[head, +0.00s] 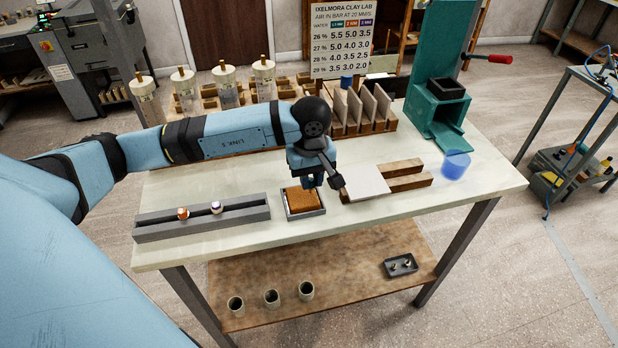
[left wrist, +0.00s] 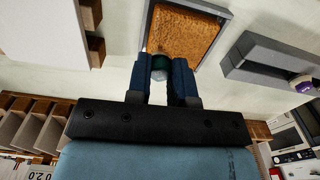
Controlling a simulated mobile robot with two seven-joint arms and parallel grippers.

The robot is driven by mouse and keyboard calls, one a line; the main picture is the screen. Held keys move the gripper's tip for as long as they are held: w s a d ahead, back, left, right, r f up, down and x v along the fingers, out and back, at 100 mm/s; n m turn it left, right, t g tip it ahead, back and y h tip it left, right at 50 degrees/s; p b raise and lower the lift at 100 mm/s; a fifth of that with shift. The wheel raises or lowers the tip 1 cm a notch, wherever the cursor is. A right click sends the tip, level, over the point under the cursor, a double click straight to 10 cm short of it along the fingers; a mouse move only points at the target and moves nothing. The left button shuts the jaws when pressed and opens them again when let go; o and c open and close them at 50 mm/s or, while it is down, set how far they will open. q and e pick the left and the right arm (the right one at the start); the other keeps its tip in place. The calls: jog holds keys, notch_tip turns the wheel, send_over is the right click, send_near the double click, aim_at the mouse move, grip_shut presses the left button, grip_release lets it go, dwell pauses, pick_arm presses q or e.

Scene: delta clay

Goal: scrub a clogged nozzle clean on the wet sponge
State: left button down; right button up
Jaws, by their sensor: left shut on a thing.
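My left gripper (head: 312,182) is just behind and above the wet sponge, pointing down. In the left wrist view its blue fingers (left wrist: 162,80) are shut on a small nozzle (left wrist: 159,66) with a dark green band and a pale end. The nozzle is at the sponge's near edge in that view; whether it touches is unclear. The orange-brown sponge (head: 305,199) lies in a grey tray (head: 304,216), and also shows in the left wrist view (left wrist: 182,36). My right gripper is out of view.
A grey rack (head: 246,216) left of the tray holds an orange-banded nozzle (head: 183,213) and a purple-banded one (head: 216,207). A white tile (head: 366,182) rests on wooden bars to the right.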

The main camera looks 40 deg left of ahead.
pick_arm(q)
jog(key=shift+f, duration=0.1)
jog(key=shift+w+r+p, duration=0.1)
jog(key=shift+r+p, duration=0.35)
jog(key=shift+r, duration=0.45)
jog(key=shift+r+p, duration=0.95)
jog(key=shift+r, duration=1.65)
